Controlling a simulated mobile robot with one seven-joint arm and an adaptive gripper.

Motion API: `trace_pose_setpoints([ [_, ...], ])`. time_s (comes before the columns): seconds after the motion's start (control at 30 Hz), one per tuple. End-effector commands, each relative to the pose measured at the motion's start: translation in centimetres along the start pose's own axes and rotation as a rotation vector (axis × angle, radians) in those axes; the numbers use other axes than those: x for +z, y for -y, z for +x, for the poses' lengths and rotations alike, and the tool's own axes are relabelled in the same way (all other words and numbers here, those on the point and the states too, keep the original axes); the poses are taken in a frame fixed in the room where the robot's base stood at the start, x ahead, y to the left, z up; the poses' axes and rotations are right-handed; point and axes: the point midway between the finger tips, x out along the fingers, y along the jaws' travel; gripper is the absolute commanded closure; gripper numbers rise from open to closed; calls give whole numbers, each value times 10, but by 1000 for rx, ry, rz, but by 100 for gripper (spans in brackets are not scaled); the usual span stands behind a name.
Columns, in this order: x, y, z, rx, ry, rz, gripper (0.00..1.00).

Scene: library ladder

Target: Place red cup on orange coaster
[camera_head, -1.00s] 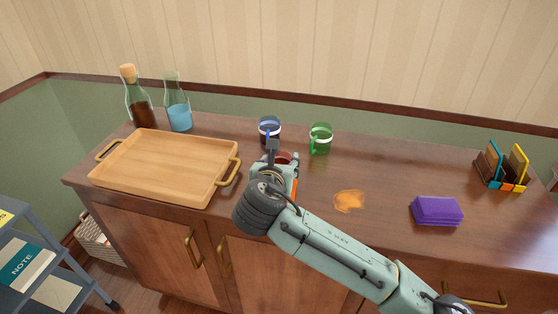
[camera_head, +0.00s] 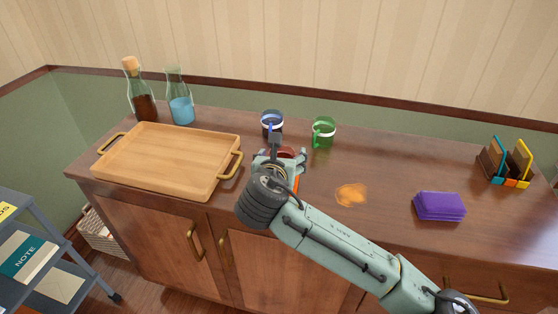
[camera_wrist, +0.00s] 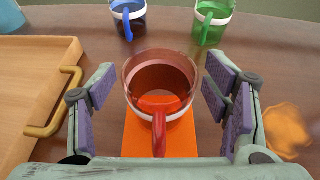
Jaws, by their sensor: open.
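The red cup (camera_wrist: 160,85) stands upright on the orange coaster (camera_wrist: 160,137) in the wrist view, its handle pointing toward my gripper. In the head view the cup (camera_head: 286,152) is mostly hidden behind my gripper (camera_head: 279,158), and only a sliver of the coaster (camera_head: 297,182) shows. My gripper (camera_wrist: 160,100) is open, with one purple-padded finger on each side of the cup. Gaps show between both pads and the cup, so neither touches it.
A wooden tray (camera_head: 165,185) with brass handles lies to the left. A blue cup (camera_head: 271,124) and a green cup (camera_head: 323,132) stand behind. An orange spill (camera_head: 351,195), purple stack (camera_head: 438,206) and small book rack (camera_head: 505,164) are to the right. Two bottles stand back left.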

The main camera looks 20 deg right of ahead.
Motion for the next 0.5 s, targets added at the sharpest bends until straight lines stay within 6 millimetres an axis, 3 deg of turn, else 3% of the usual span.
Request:
trace_pose_setpoints([
  [0.2, 1, -1, -32, 3, 4, -3, 30],
  [0.5, -3, 2, -36, -11, 3, 3, 30],
])
